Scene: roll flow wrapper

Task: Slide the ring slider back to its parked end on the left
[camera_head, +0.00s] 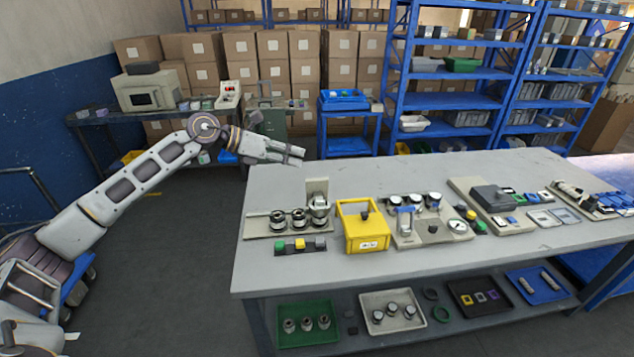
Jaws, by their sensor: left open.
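I cannot clearly pick out the ring slider at this size. At the left end of the grey workbench (400,262), a flat beige base (258,226) carries a row of 3 dark and silver round parts (299,219) and an upright beige block. Which of these, if any, is the slider I cannot tell. My left gripper (297,155) is open and empty. It is in the air by the bench's far left corner, apart from the parts on the base. My right gripper is not in view.
A yellow box (363,231) stands right of the base. A button strip (300,246) lies in front. A gauge panel (440,237) and a dark-box unit (491,198) sit farther right. The bench's far left top is clear. Trays fill the lower shelf.

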